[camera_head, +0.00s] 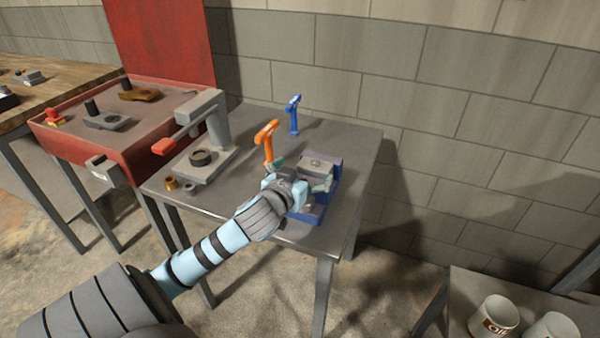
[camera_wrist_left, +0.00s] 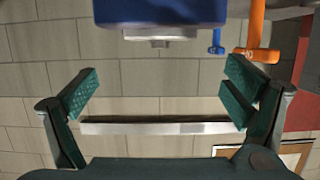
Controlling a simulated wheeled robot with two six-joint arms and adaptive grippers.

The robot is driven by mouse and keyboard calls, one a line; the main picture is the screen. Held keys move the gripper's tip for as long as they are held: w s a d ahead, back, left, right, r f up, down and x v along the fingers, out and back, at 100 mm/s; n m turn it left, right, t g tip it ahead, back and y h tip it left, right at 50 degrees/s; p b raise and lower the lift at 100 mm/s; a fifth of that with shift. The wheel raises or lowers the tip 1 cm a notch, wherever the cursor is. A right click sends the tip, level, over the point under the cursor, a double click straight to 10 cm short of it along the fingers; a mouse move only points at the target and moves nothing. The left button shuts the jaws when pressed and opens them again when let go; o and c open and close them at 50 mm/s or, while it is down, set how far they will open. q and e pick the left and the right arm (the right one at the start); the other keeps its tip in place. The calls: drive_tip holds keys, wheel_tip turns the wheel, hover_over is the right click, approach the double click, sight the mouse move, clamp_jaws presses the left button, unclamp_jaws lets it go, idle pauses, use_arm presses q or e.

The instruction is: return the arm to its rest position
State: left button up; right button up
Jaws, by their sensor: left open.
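My left arm reaches in from the lower left in the head view, and its gripper (camera_head: 300,175) is at the blue fixture (camera_head: 308,215) on the grey table. The teal fingers are spread wide in the left wrist view (camera_wrist_left: 160,98). A pale metal bar (camera_wrist_left: 155,126) shows between the fingers there; I cannot tell whether they touch it. The blue fixture has a grey block (camera_head: 318,163) at its top, partly hidden by my gripper. A blue body with a grey bolt (camera_wrist_left: 160,42) shows at the top of the left wrist view. My right gripper is not in view.
A grey lever press (camera_head: 210,125) stands to the left, beside a red bench (camera_head: 80,148). The block wall is behind. White mugs (camera_head: 494,317) stand at the lower right.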

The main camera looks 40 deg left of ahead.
use_arm(q)
drive_tip(key=shift+v, duration=1.45)
